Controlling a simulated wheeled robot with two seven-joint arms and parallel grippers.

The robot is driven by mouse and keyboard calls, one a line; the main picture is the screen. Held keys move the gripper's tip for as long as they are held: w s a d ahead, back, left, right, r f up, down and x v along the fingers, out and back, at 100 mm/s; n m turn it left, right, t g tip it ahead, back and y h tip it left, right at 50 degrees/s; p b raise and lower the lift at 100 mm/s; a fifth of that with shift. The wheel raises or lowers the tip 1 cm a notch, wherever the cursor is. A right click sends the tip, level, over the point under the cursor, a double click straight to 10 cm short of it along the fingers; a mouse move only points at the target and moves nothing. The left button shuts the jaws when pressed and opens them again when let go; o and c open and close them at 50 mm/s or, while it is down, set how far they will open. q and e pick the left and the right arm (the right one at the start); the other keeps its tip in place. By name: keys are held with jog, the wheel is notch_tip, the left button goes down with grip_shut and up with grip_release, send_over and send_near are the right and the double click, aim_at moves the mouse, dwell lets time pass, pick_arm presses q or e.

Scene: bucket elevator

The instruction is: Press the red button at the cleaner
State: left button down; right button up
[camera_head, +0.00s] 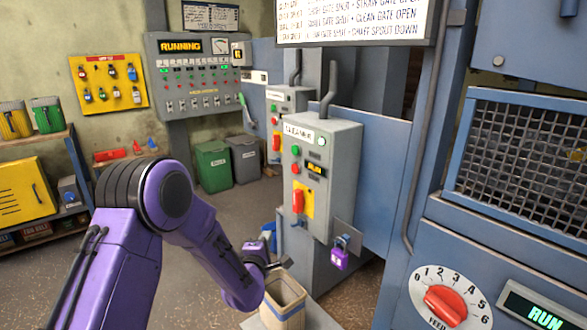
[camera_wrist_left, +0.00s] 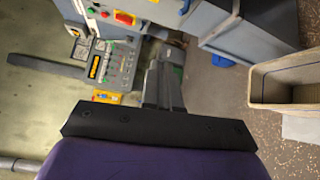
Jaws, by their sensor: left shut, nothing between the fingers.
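The cleaner's grey control box (camera_head: 335,165) stands right of centre in the head view, with a blurred label on top. On its front, a red button (camera_head: 295,169) sits just below a green button (camera_head: 295,151), left of a small lit display (camera_head: 315,170). A red switch (camera_head: 298,201) on a yellow plate is lower down. My left gripper (camera_head: 277,264) is shut and empty, below and left of the box, apart from the red button. In the left wrist view my gripper's dark edge (camera_wrist_left: 160,125) fills the lower middle; the button cannot be made out there. My right gripper is not in view.
An open tan bin (camera_head: 284,305) stands just below my left gripper. A purple padlock (camera_head: 339,260) hangs from a bracket at the box's lower right. A similar control box (camera_head: 287,100) stands behind. A blue machine with a red feed dial (camera_head: 445,305) is at right.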

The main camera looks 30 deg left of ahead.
aim_at(295, 169)
pick_arm(q)
jog(key=w+a+r+n+t+y, duration=0.1)
jog(key=a+r+n, duration=0.1)
jog(key=r, duration=0.5)
jog(key=w+a+r+n+t+y+p, duration=0.1)
jog(key=w+a+r+n, duration=0.1)
jog(key=r, duration=0.6)
jog(key=shift+n+t+p, duration=0.3)
jog(key=shift+n+t, duration=0.1)
jog(key=shift+n, duration=0.1)
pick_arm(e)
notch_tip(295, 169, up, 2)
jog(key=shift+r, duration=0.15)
pick_arm(q)
jog(key=shift+w, duration=0.1)
jog(key=w+d, duration=0.3)
jog(key=w, duration=0.5)
jog(key=shift+d+b, duration=0.2)
jog(key=shift+b, duration=0.25)
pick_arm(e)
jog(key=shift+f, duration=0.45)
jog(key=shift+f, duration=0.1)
pick_arm(q)
jog(key=shift+w+d, duration=0.2)
jog(key=shift+w, duration=0.15)
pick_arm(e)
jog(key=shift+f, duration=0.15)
